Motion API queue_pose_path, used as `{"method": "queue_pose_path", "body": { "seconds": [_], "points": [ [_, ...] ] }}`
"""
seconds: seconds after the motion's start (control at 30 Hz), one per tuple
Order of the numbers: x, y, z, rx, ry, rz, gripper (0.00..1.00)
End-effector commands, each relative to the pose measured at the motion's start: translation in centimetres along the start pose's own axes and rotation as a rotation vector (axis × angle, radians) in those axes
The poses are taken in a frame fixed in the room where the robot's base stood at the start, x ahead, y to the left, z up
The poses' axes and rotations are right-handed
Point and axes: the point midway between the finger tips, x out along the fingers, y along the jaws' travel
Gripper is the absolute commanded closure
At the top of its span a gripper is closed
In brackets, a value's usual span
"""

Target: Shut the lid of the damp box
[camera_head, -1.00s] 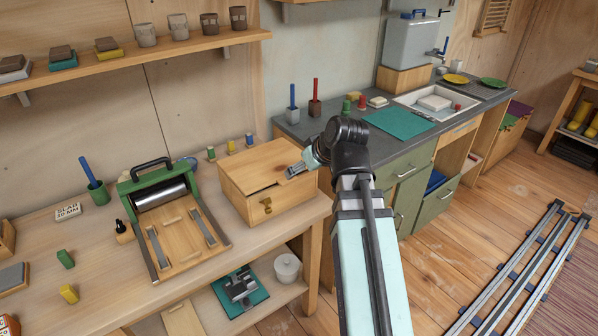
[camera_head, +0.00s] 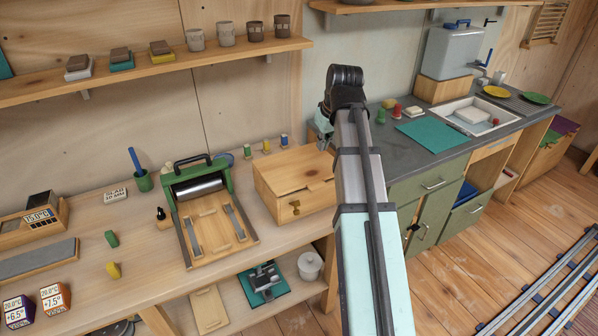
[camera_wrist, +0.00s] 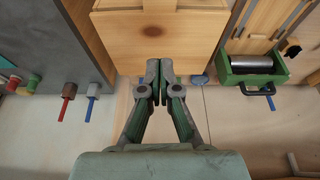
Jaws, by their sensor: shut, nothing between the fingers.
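The damp box looks to be the pale wooden box (camera_head: 290,203) with a brass catch on its front, on the bench right of the green roller press. Its lid (camera_head: 292,170) lies flat or nearly flat on top; a thin dark line shows along the front edge, and I cannot tell if it is fully seated. In the wrist view the lid's knotted wood (camera_wrist: 158,35) fills the top middle. My gripper (camera_wrist: 160,75) is shut and empty, its fingertips at the lid's lower edge in that view; contact is unclear.
The roller press (camera_head: 205,195) stands close left of the box, and also shows at right in the wrist view (camera_wrist: 252,65). Small spools (camera_head: 266,147) stand behind the box. The grey counter (camera_head: 440,150) with a sink is to the right. A shelf (camera_head: 160,65) runs above.

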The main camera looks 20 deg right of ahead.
Motion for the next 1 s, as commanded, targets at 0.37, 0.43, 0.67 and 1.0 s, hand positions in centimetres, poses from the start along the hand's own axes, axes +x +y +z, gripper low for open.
{"method": "queue_pose_path", "body": {
  "seconds": [0.37, 0.43, 0.67, 1.0],
  "points": [
    [2.7, 0.0, 1.7, 0.033, -0.073, -0.002, 1.00],
    [3.7, 0.0, 1.7, 0.032, -0.072, -0.002, 1.00],
    [7.3, 0.0, 1.9, 0.031, -0.072, -0.002, 1.00],
    [11.9, -0.1, 2.9, 0.031, -0.071, -0.002, 1.00]
  ]
}}
